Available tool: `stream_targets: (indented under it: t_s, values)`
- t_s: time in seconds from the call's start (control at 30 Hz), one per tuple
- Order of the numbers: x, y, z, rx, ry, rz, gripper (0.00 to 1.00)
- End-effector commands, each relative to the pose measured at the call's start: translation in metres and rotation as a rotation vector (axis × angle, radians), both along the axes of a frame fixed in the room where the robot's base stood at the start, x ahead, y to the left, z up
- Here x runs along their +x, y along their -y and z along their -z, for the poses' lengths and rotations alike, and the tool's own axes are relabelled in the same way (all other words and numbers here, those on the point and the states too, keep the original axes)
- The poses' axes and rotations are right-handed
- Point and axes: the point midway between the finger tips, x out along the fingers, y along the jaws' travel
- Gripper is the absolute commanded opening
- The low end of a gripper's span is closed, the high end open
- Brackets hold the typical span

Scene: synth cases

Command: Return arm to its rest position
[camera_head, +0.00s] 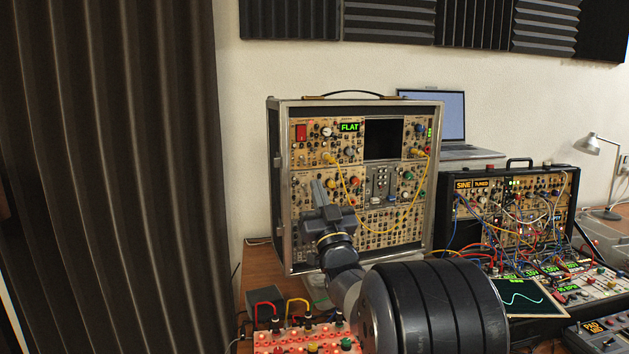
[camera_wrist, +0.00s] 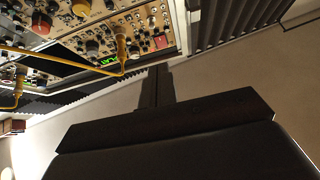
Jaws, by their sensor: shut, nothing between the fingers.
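My gripper (camera_head: 320,190) is raised in front of the tall synth case (camera_head: 273,190), with its fingers pointing up. Its fingers are together with nothing between them. In the wrist view my gripper (camera_wrist: 157,82) also shows shut and empty. My arm reaches up from the bottom of the head view and hides part of the table and the case's lower edge. In the wrist view the case's panel (camera_wrist: 150,22) is at the upper left, turned at an angle. I cannot tell how close the fingers are to the panel.
A yellow cable (camera_head: 349,195) hangs across the panel. A red patch board (camera_head: 293,341) is at the table's front. A second synth case (camera_head: 510,172), a lamp (camera_head: 590,141) and a laptop (camera_head: 438,112) stand to the right. A dark curtain (camera_head: 110,170) fills the left.

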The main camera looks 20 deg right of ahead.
Motion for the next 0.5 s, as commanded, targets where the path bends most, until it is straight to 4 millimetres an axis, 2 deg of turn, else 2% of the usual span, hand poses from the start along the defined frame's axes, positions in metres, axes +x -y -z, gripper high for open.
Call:
stream_targets:
  t_s: [0.5]
  values:
    - [-0.0045, -0.0005, 0.0045, 0.000, 0.001, 0.000, 0.00]
